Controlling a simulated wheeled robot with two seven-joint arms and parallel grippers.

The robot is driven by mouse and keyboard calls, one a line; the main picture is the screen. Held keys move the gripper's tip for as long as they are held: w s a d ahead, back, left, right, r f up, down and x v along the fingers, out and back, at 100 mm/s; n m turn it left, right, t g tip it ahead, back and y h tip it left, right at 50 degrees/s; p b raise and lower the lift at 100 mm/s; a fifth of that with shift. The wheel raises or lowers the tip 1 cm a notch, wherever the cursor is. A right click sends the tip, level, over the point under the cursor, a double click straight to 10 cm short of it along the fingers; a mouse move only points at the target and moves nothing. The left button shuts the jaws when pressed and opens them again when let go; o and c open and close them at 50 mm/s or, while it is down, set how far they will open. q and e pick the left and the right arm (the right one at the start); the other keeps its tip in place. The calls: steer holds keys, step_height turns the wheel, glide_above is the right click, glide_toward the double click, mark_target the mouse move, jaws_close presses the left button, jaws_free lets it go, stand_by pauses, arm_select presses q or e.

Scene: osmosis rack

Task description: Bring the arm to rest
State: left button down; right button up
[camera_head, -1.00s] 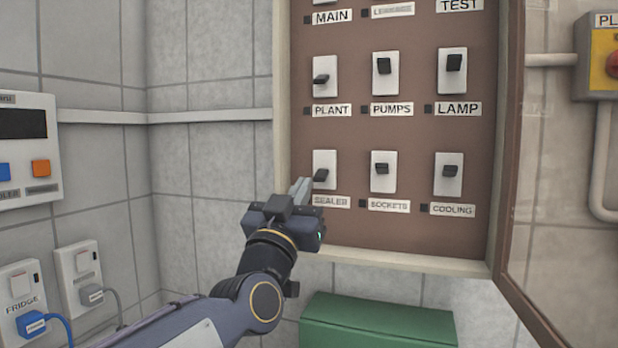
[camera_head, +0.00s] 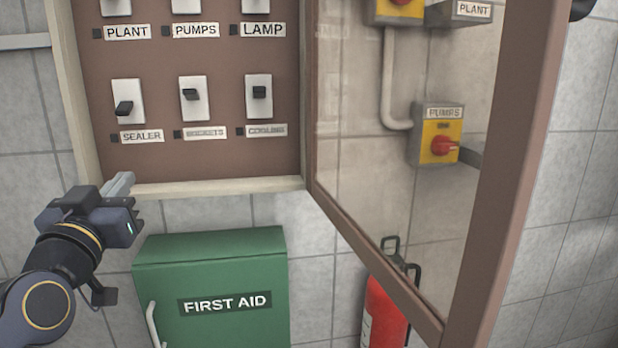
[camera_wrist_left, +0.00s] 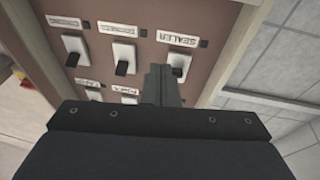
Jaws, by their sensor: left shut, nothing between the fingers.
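My left gripper (camera_head: 120,184) is in the lower left of the head view. Its fingers are shut with nothing between them. It is in front of the lower left corner of the switch panel (camera_head: 225,155), below the SEALER switch (camera_head: 124,104). In the left wrist view the shut fingers (camera_wrist_left: 160,82) point at the panel beside the SEALER switch (camera_wrist_left: 178,64); I cannot tell whether they touch. The SEALER lever is down. The SOCKETS switch (camera_head: 192,102) and COOLING switch (camera_head: 259,98) are to its right. My right gripper is not in view.
A glass door with a brown frame (camera_head: 520,150) stands open at the panel's right. A green first aid box (camera_head: 215,255) hangs below the panel. A red extinguisher (camera_head: 380,318) and a yellow PUMPS isolator (camera_head: 440,132) are to the right.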

arm_select(q)
steer(key=s+d+f+g+h, duration=0.2)
steer(key=s+f+g, duration=0.15)
steer(key=f, duration=0.55)
steer(key=s+d+f+g+h, duration=0.2)
steer(key=s+d+f+g, duration=0.15)
steer(key=f, duration=0.55)
steer(key=s+d+f+g+h, duration=0.1)
steer(key=s+d+f+g, duration=0.1)
steer(key=s+f+g, duration=0.4)
steer(key=s+d+f+g+h, duration=0.1)
steer(key=s+d+f+g, duration=0.1)
steer(key=s+f, duration=0.7)
step_height(320, 180, up, 15)
steer(key=w+p, duration=0.1)
steer(key=p, duration=1.5)
steer(key=shift+w, duration=0.25)
steer(key=shift+a+r, duration=0.1)
steer(key=shift+r, duration=0.1)
